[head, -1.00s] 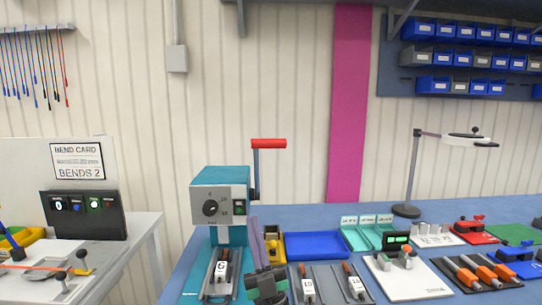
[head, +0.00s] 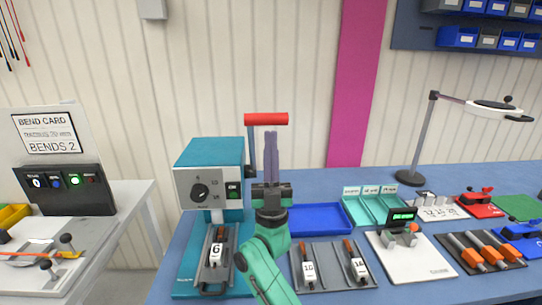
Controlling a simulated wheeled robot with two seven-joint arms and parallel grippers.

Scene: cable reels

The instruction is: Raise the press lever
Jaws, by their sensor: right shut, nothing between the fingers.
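The press (head: 210,156) is a teal box with a grey dial panel, standing on the blue table. Its lever (head: 249,148) stands upright at the press's right side, with a red crosswise handle (head: 266,119) on top. My right gripper (head: 270,135) points upward with its fingers shut and empty. Its fingertips show just below the red handle, to the right of the lever shaft. I cannot tell whether they touch the handle. My right gripper hides part of the table behind it. My left gripper is not in view.
A die holder (head: 214,262) marked 6 lies in the press base. A grey rack (head: 334,271) with two numbered tools, a blue tray (head: 320,218) and a white fixture board (head: 415,265) stand to the right. The wall above the handle is clear.

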